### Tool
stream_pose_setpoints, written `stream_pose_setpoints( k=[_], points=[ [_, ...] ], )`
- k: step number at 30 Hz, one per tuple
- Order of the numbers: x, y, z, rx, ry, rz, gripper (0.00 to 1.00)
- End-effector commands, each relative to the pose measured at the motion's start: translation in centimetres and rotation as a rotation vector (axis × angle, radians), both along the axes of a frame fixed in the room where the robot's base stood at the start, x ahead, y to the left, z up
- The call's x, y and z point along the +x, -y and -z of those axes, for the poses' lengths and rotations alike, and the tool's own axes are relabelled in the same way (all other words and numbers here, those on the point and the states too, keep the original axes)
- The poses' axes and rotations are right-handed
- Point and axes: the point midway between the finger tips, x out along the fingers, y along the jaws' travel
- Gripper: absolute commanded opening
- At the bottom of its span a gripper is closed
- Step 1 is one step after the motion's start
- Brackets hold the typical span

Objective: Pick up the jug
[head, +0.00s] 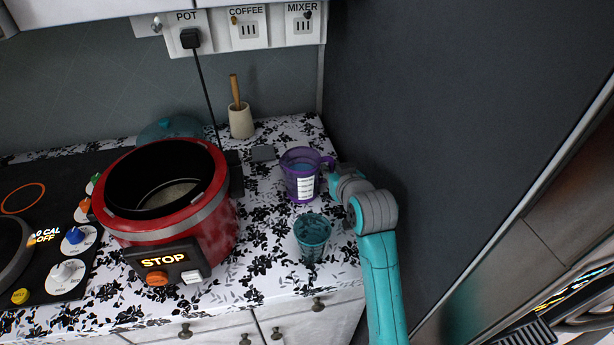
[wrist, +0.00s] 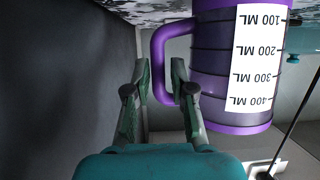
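The jug (head: 301,176) is purple and see-through, with a white measuring label and a handle on its right side. It stands upright on the counter near the dark wall. In the wrist view the jug (wrist: 212,80) appears upside down, with its handle (wrist: 157,65) toward my gripper. My gripper (wrist: 159,68) is open, one finger on each side of the handle's upright bar, as far as I can see. Whether a finger touches the handle I cannot tell. In the head view my gripper is mostly hidden behind my wrist, beside the handle.
A teal cup (head: 312,240) stands just in front of the jug. A red pot cooker (head: 204,236) stands to the left, with a white holder (head: 241,122) and wooden handle behind. The dark wall (head: 420,110) is close on the right.

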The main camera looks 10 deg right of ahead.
Motion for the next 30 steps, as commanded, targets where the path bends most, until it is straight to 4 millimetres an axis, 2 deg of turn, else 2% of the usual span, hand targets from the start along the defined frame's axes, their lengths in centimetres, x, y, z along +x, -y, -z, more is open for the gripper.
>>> stream_pose_setpoints(
  k=[5,13,16,30],
  points=[
    [1.6,-0.1,0.6,0.0,0.0,0.0,0.23],
    [1.8,-0.1,0.7,0.0,0.001,0.0,0.23],
    [1.8,-0.1,0.7,0.0,0.001,0.0,0.0],
    [1.8,-0.1,0.6,0.0,0.003,0.0,0.0]
  ],
)
